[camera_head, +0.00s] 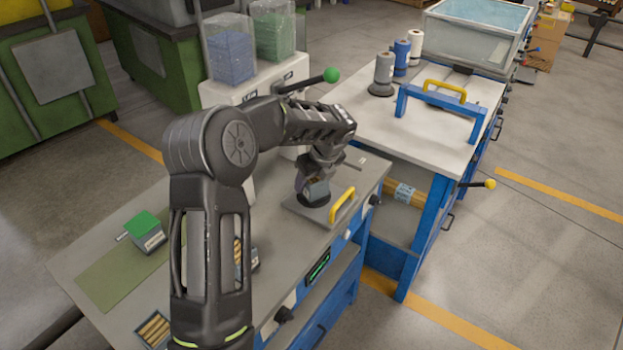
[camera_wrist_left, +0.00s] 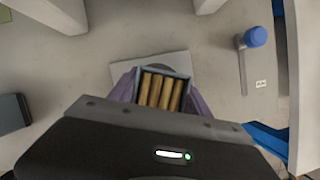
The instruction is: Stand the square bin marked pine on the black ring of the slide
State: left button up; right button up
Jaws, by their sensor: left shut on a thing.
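My left gripper (camera_head: 316,179) is shut on a small square grey bin (camera_head: 318,190). In the left wrist view the bin (camera_wrist_left: 164,72) is open-topped and holds several wooden pieces side by side. A pine mark is not readable on it. The bin is over the black ring (camera_head: 313,201) on the grey slide plate (camera_head: 296,208), which has a yellow handle (camera_head: 343,204). The bin and fingers hide much of the ring; I cannot tell whether the bin touches it. My right gripper is not in view.
Another bin of wooden pieces (camera_head: 154,330) is at the table's near edge. A white hopper unit (camera_head: 226,92) stands behind. A blue-knobbed lever (camera_wrist_left: 255,38) is beside the plate in the wrist view.

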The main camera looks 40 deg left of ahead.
pick_arm(q)
jog(key=o, duration=1.5)
jog(key=shift+f, duration=0.1)
jog(key=b+v, duration=0.1)
jog(key=v, duration=1.1)
